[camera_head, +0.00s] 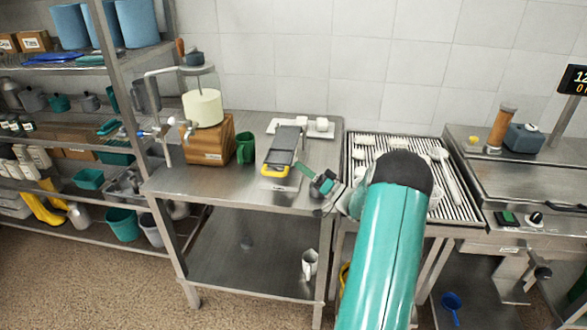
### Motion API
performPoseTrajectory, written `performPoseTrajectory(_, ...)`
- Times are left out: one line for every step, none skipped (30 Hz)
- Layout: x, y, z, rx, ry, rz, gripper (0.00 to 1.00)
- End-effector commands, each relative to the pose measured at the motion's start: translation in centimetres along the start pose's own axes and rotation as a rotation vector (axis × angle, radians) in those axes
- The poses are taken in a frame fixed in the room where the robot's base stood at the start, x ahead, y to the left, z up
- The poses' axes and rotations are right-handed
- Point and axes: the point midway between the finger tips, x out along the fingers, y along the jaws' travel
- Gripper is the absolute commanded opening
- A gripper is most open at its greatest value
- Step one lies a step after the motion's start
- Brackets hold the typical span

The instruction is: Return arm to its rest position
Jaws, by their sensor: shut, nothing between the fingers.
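My teal arm rises from the bottom of the head view and bends at a dark joint over the grill rack. What looks like my gripper (304,169), small, dark and teal, shows left of the arm over the right part of the steel table (220,187). It is shut and empty. It is near the right side of a grey slicer with a yellow end (283,148); I cannot tell whether they touch. My forearm is mostly hidden behind the upper arm.
A wooden block (208,143) with a white cylinder on it and a green mug (245,149) stand left of the slicer. A white tray (283,126) is behind it. A slatted rack (455,205) lies right, partly behind my arm. Loaded shelves (75,148) stand left.

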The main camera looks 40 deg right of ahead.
Motion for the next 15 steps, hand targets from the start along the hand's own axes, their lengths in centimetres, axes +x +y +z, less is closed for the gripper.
performPoseTrajectory(-1.1,0.6,-0.2,0.000,0.002,0.002,0.00)
performPoseTrajectory(-1.6,0.8,-0.3,0.000,0.002,0.002,0.00)
performPoseTrajectory(-2.3,1.1,-0.4,0.000,0.002,0.002,0.00)
performPoseTrajectory(-2.9,1.3,-0.5,0.001,0.002,0.001,0.00)
performPoseTrajectory(-3.4,1.6,-0.6,0.001,0.002,0.000,0.00)
performPoseTrajectory(-4.0,1.8,-0.7,0.000,0.002,0.000,0.00)
performPoseTrajectory(-4.4,2.0,-0.8,0.000,0.001,0.000,0.00)
performPoseTrajectory(-4.8,2.2,-0.8,0.001,0.001,0.001,0.00)
performPoseTrajectory(-5.3,2.4,-0.9,0.001,0.001,0.000,0.00)
performPoseTrajectory(-5.5,2.5,-1.0,0.000,0.001,-0.001,0.00)
performPoseTrajectory(-5.8,2.5,-1.0,0.000,0.001,-0.001,0.00)
performPoseTrajectory(-6.0,2.6,-1.1,-0.001,0.001,-0.002,0.00)
performPoseTrajectory(-6.1,2.6,-1.1,-0.001,0.001,-0.002,0.00)
performPoseTrajectory(-6.2,2.7,-1.1,-0.001,0.001,-0.002,0.00)
performPoseTrajectory(-6.2,2.7,-1.1,-0.001,0.001,-0.002,0.00)
